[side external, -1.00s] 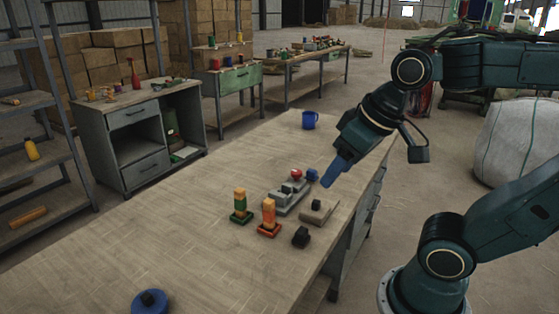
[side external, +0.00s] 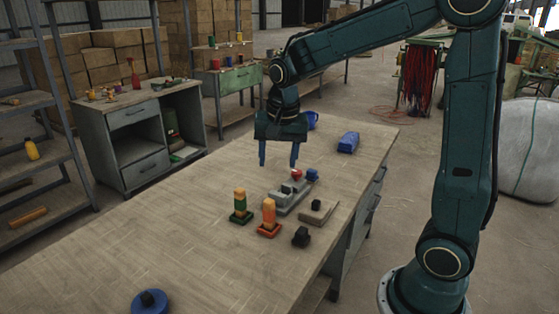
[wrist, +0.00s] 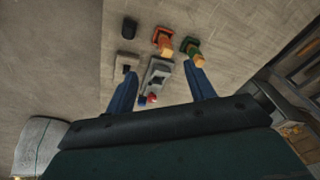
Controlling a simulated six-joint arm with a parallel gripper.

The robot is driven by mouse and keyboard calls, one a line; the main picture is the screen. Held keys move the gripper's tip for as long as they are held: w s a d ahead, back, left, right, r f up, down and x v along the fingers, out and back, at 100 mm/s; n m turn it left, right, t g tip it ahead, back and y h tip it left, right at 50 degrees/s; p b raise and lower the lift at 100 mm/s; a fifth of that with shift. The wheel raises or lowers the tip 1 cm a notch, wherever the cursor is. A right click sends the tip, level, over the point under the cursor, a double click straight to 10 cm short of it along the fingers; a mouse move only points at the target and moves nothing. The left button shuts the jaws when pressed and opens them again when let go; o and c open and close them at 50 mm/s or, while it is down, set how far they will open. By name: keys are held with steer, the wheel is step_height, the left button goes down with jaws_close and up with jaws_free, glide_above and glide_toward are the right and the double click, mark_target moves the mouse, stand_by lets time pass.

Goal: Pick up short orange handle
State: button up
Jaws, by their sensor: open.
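An orange handle (side external: 269,212) with a lighter top stands upright on an orange base near the middle of the table. I cannot tell for certain which is called the short one. Both also show in the wrist view, the orange-based one (wrist: 163,38) left of the green-based one (wrist: 193,50). My gripper (side external: 279,164) points down, open and empty, above the table and beyond both handles. Its blue fingers also show in the wrist view (wrist: 160,68), apart from the handles.
A grey fixture (side external: 287,201) with red and blue knobs lies close to the handles. A blue round part (side external: 150,302) sits at the front. The table's left side is clear.

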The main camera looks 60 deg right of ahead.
mark_target(269, 209)
steer(key=w+d+f+m+g, duration=0.1)
steer(key=w+d+f+m, duration=0.3)
steer(key=w+f, duration=0.2)
steer(key=shift+f+g, duration=0.3)
steer(key=shift+f, duration=0.6)
steer(key=shift+w+d+f, duration=0.1)
steer(key=shift+d+f, duration=0.05)
steer(key=shift+f, duration=1.25)
steer(key=shift+d+f, duration=0.2)
steer(key=shift+f, duration=1.25)
steer(key=shift+w+d+f, duration=0.1)
steer(key=shift+d+f, duration=0.05)
steer(key=shift+f, duration=1.25)
steer(key=shift+f, duration=0.15)
steer(key=shift+d+f, duration=0.15)
steer(key=shift+f, duration=1.1)
steer(key=shift+d+f, duration=0.1)
steer(key=shift+f, duration=1.1)
steer(key=shift+c, duration=0.2)
steer(key=c, duration=1)
